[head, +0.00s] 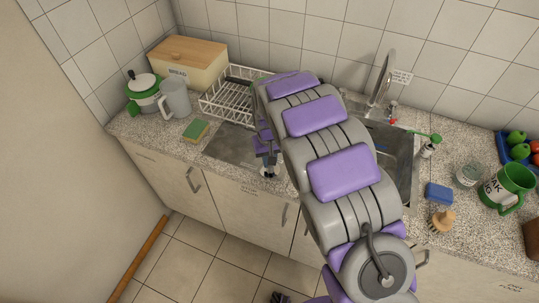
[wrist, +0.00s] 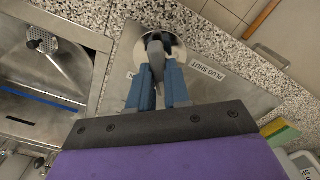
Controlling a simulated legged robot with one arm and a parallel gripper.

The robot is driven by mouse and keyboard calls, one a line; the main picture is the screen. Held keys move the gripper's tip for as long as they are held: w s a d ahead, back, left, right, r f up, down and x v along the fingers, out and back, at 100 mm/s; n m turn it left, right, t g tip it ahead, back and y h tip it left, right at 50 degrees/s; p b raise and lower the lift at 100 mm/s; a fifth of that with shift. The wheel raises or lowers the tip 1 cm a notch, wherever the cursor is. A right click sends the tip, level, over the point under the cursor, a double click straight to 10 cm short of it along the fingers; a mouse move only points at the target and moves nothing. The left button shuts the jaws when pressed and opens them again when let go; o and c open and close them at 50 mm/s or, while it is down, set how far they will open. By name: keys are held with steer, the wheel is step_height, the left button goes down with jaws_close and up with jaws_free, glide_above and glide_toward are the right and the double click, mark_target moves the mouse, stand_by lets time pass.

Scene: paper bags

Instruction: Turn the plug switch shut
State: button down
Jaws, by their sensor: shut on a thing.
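The plug switch (wrist: 157,44) is a grey lever on a round shiny metal base, set in the steel sink surface. A "PLUG SHUT" label (wrist: 207,67) is on the steel to its right in the wrist view. Another label on the left is mostly hidden by a finger. My gripper (wrist: 158,70) has its two blue fingers on either side of the lever and is shut on it. The lever points roughly along the fingers, not clearly towards the label. In the head view my gripper (head: 267,152) is low over the front edge of the steel drainer, beside my arm.
The sink basin with its drain plug (wrist: 42,41) lies left in the wrist view. In the head view, a white dish rack (head: 228,100), sponge (head: 195,131), grey jug (head: 175,98) and bread box (head: 187,62) stand left; the tap (head: 381,80) is behind my arm.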

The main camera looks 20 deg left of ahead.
steer(key=n+p, duration=0.1)
steer(key=n, duration=0.2)
steer(key=n+p, duration=0.1)
steer(key=n, duration=0.1)
steer(key=shift+a+r+n+p, duration=0.1)
steer(key=shift+r+n+p, duration=0.15)
steer(key=shift+n+p, duration=0.1)
steer(key=n+p, duration=0.1)
steer(key=n, duration=0.3)
steer(key=shift+w+n+p, duration=0.15)
steer(key=shift+n+p, duration=0.2)
steer(key=shift+p, duration=0.05)
steer(key=shift+f+n, duration=0.1)
steer(key=shift+n, duration=0.2)
steer(key=c, duration=1.1)
jaws_free()
steer(key=shift+f, duration=0.1)
step_height(320, 180, up, 17)
steer(key=shift+r+p, duration=0.15)
steer(key=shift+p, duration=0.6)
